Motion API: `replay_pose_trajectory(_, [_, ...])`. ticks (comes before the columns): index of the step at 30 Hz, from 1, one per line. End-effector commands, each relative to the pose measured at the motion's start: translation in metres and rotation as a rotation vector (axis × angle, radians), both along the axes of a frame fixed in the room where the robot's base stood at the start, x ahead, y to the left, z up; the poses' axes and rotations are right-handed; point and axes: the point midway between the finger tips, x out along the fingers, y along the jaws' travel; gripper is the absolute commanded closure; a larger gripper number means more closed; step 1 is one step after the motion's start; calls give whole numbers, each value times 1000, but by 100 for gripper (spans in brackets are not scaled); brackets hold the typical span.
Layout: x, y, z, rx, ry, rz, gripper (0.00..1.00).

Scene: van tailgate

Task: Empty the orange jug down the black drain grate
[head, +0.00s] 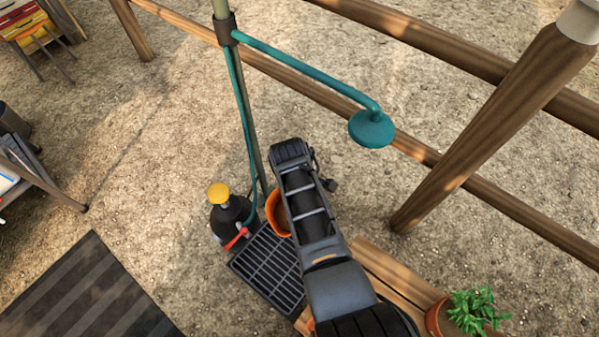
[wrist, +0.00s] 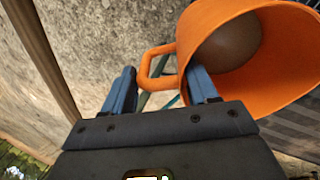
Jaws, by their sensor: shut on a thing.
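The orange jug (wrist: 205,35) is at the right of the wrist view, its wide mouth showing and a smooth brownish round surface inside. I cannot tell whether that is liquid or the jug's bottom. My gripper (wrist: 163,82) has its blue fingers on either side of the jug's handle and is shut on it. In the head view the jug (head: 278,214) shows beside my arm, partly hidden by it, over or near the far edge of the black drain grate (head: 262,262). The fingers are hidden in the head view. The jug's exact tilt and height are unclear.
A teal shower head (head: 371,128) on a green post hangs right of my arm. A dark pump with a yellow knob (head: 219,193) stands left of the grate. A wooden bench (head: 395,275) with a potted plant (head: 474,311) is at the right. A striped mat (head: 85,295) lies left.

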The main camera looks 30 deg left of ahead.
Motion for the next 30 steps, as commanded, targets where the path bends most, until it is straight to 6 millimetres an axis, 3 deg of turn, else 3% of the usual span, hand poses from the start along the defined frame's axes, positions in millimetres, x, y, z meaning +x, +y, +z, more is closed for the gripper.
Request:
replay_pose_trajectory(10, [-13, -3, -18, 95, -287, 5, 100])
replay_pose_trajectory(30, [-26, -7, -24, 165, -504, 2, 100])
